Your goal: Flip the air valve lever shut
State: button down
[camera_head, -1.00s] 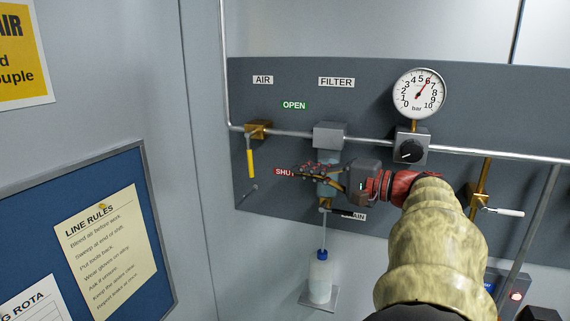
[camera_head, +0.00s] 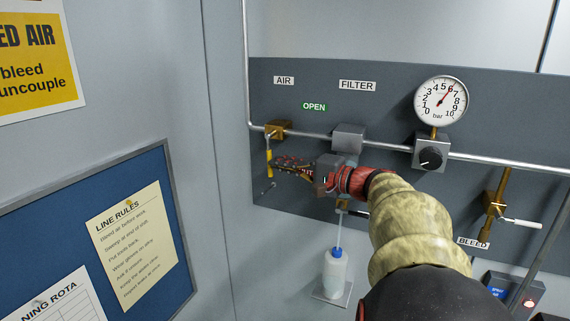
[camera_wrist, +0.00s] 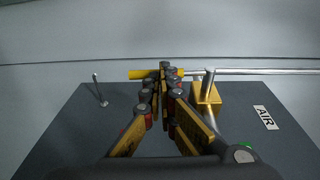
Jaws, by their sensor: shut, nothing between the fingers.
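The air valve (camera_head: 278,129) is a brass block on the pipe under the AIR label; it also shows in the wrist view (camera_wrist: 206,93). Its yellow-handled lever (camera_head: 269,163) hangs down from the valve, across the pipe's line. In the wrist view the yellow handle (camera_wrist: 138,74) passes by my fingertips, which hide part of it. My gripper (camera_head: 277,163) is shut and empty, its tips at the lever's right side in the head view. I cannot tell whether they touch it. A red SHUT label is mostly hidden behind my gripper; a green OPEN label (camera_head: 314,106) is above.
A small peg (camera_head: 268,188) sticks out of the panel below the lever. The filter (camera_head: 348,138), gauge (camera_head: 441,101), reading about 6, and regulator knob (camera_head: 431,157) are to the right. A white bottle (camera_head: 335,272) stands below. A blue notice board (camera_head: 75,215) is at left.

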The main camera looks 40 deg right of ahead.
jog(key=shift+f+b, duration=0.15)
jog(key=shift+b, duration=0.2)
jog(key=b, duration=0.2)
jog(key=w+t+b, duration=0.1)
jog(key=b, duration=0.1)
jog(key=shift+a+f, duration=0.15)
jog(key=shift+r, duration=0.25)
